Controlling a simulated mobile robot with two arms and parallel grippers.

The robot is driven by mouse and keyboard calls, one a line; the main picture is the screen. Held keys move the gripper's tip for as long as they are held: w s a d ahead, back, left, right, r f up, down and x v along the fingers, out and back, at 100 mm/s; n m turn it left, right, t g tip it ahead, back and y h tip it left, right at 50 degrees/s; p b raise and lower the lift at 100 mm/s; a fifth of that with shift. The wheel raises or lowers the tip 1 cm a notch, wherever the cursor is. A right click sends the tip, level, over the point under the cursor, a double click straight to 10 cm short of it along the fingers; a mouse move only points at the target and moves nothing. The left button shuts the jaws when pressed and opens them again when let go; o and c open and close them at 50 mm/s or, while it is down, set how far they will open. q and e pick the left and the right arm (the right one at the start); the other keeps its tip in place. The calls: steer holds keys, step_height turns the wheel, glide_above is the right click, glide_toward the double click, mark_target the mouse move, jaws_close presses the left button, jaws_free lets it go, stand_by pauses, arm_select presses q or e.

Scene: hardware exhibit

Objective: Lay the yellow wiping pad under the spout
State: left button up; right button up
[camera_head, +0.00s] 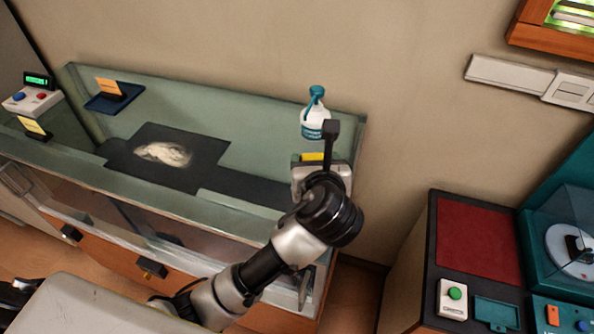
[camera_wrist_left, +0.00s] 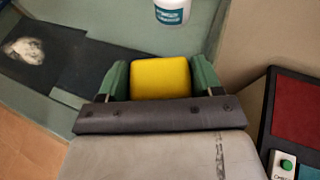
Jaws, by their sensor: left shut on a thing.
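My left gripper (camera_head: 313,160) is shut on the yellow wiping pad (camera_head: 313,157) at the right end of the glass case. In the left wrist view the yellow pad (camera_wrist_left: 160,78) sits between the two green fingers (camera_wrist_left: 160,80). A white bottle (camera_head: 315,118) with a teal pump top and spout stands just behind the gripper; its lower part shows in the left wrist view (camera_wrist_left: 172,10). The spout points down to the left. I cannot tell how high the pad is above the case surface. My right gripper is not clearly in view.
The glass case (camera_head: 240,106) holds a dark mat (camera_head: 205,150) with a pale fossil-like piece (camera_head: 162,153). A blue stand (camera_head: 113,98) with an orange card is at its back left. A box with a red top (camera_head: 478,240) and green button stands at right.

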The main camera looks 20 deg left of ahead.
arm_select(q)
steer(key=w+a+f, duration=0.2)
steer(key=a, duration=0.1)
steer(key=w+a+f, duration=0.1)
steer(key=shift+a+f+p, duration=0.1)
steer(key=shift+a+p, duration=0.1)
steer(key=shift+p, duration=0.2)
steer(key=shift+w+a+f, duration=0.2)
steer(key=shift+a+f, duration=0.15)
steer(key=shift+a, duration=0.05)
step_height(320, 180, down, 4)
steer(key=shift+r+p, duration=0.1)
steer(key=shift+p, duration=0.25)
steer(key=shift+f, duration=0.2)
steer(key=o, duration=0.9)
steer(key=shift+o, duration=0.2)
arm_select(e)
steer(key=shift+d+r, duration=0.25)
steer(key=shift+r, duration=0.6)
steer(key=shift+d, duration=0.2)
